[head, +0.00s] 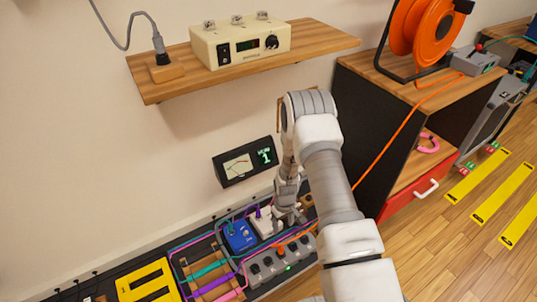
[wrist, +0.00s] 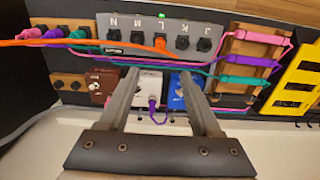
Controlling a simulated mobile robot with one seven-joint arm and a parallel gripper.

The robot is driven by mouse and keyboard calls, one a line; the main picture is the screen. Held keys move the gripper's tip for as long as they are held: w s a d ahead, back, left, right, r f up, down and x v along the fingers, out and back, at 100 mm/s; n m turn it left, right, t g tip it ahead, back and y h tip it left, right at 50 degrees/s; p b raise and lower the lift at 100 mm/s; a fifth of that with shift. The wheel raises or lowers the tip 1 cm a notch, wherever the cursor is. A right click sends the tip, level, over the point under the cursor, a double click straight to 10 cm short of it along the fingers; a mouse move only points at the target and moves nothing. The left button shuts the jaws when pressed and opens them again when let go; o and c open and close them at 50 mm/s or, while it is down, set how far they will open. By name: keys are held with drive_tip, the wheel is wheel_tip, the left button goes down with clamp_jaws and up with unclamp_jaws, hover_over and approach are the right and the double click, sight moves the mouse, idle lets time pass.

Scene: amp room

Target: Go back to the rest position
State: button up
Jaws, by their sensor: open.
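My gripper (wrist: 160,92) is open, and its two fingers spread around a white pedal (wrist: 147,90) in the wrist view. No thing is visibly clamped between them; whether the fingers touch the pedal I cannot tell. A blue pedal (wrist: 184,92) sits beside the right finger, and it also shows in the head view (head: 239,236). In the head view my gripper (head: 292,216) is low over the pedalboard, next to the white pedal (head: 266,222). My arm is stretched forward and down, hiding part of the board.
A grey switch box (head: 282,262) with several plugs and a yellow slotted piece (head: 147,281) lie on the board. A wooden shelf (head: 170,88) with a cream amplifier (head: 240,42) juts out above. A black-sided wooden cabinet (head: 372,120) stands right of the arm. Floor at the right holds yellow strips (head: 476,176).

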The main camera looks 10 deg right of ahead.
wheel_tip(320, 180, up, 32)
drive_tip(key=w+m+t, duration=0.1)
drive_tip(key=m+t, duration=0.1)
drive_tip(key=s+r+m+t, duration=0.1)
drive_tip(key=s+r, duration=0.4)
drive_tip(key=r, duration=0.2)
drive_tip(key=s+r+t, duration=0.1)
drive_tip(key=s+r, duration=0.4)
drive_tip(key=r, duration=0.2)
drive_tip(key=s+r+m+t, duration=0.1)
drive_tip(key=s+r, duration=0.2)
drive_tip(key=s, duration=0.4)
drive_tip(key=s+r+m+t, duration=0.1)
drive_tip(key=s+r, duration=0.3)
drive_tip(key=s, duration=0.3)
wheel_tip(320, 180, up, 21)
drive_tip(key=p, duration=2.1)
drive_tip(key=shift+s+f, duration=0.2)
